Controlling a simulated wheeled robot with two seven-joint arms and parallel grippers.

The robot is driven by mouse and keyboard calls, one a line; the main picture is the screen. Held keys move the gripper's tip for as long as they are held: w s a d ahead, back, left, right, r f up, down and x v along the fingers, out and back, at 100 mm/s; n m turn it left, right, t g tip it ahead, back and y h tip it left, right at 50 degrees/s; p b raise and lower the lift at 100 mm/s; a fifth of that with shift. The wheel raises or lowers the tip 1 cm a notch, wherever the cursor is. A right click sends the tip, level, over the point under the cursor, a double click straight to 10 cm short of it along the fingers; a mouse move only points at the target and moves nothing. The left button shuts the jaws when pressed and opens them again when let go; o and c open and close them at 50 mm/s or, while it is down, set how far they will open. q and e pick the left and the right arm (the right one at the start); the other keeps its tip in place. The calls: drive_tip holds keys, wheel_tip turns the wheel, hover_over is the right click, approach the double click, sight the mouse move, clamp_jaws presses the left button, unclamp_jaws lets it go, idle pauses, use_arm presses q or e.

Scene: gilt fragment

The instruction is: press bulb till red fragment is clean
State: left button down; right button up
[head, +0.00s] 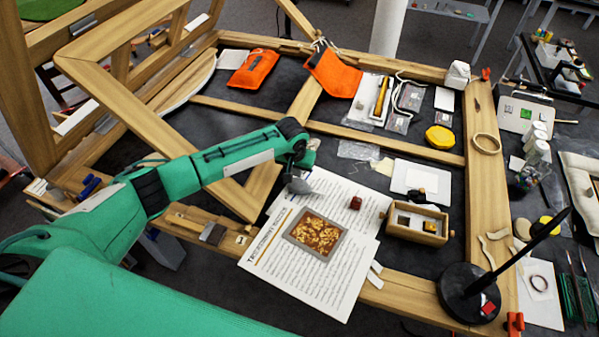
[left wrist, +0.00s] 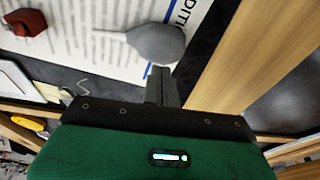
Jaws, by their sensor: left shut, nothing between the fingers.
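The grey bulb (head: 299,187) lies at the upper left of the printed sheets, just below my left gripper (head: 303,166). In the left wrist view, the bulb (left wrist: 157,43) is just beyond the shut, empty fingertips (left wrist: 161,74), its thin nozzle pointing left. I cannot tell whether the fingertips touch it. My right gripper is out of view.
A wooden box (head: 417,224) stands right of the sheets (head: 275,262). A black round base with a slanted rod (head: 466,290) stands at the lower right. Wooden frame bars (head: 195,155) surround the area. Orange pouches (head: 333,75) lie at the back.

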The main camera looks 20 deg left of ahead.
sight(295, 184)
use_arm(q)
drive_tip(key=shift+r, duration=0.75)
drive_tip(key=b+v, duration=0.3)
drive_tip(key=v, duration=0.6)
drive_tip(key=shift+r, duration=0.25)
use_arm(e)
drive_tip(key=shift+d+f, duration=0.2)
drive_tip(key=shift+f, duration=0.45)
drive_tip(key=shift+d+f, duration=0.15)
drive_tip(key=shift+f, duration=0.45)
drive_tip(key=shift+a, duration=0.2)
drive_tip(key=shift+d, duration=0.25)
